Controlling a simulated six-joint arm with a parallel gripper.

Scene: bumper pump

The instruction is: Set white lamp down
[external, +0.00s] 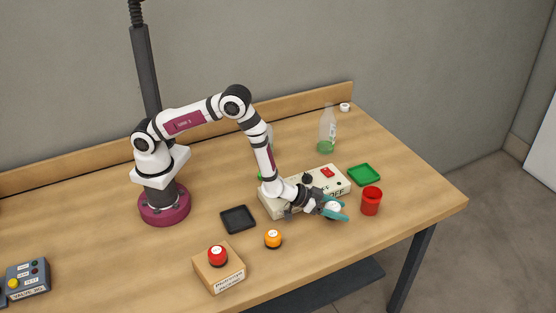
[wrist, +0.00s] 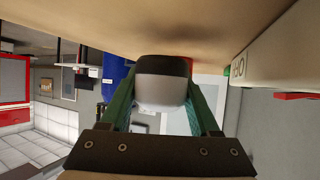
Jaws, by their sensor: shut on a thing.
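My gripper (external: 336,211) is low over the table at the front edge of the cream box, with its teal fingers closed around the white lamp (external: 333,207). In the wrist view the fingers show as green bars on both sides of the lamp (wrist: 160,93). The lamp has a white rounded body and a dark base, and the base faces the table surface (wrist: 180,30). The fingers hide part of the lamp in the external view. I cannot tell whether its base touches the table.
The cream box (external: 331,181) with switches stands right beside my gripper. A red cup (external: 371,201) and a green tray (external: 364,175) are to the right. An orange lamp (external: 273,239), a black tray (external: 238,219) and a red-button box (external: 228,276) are to the left. A bottle (external: 327,132) stands behind.

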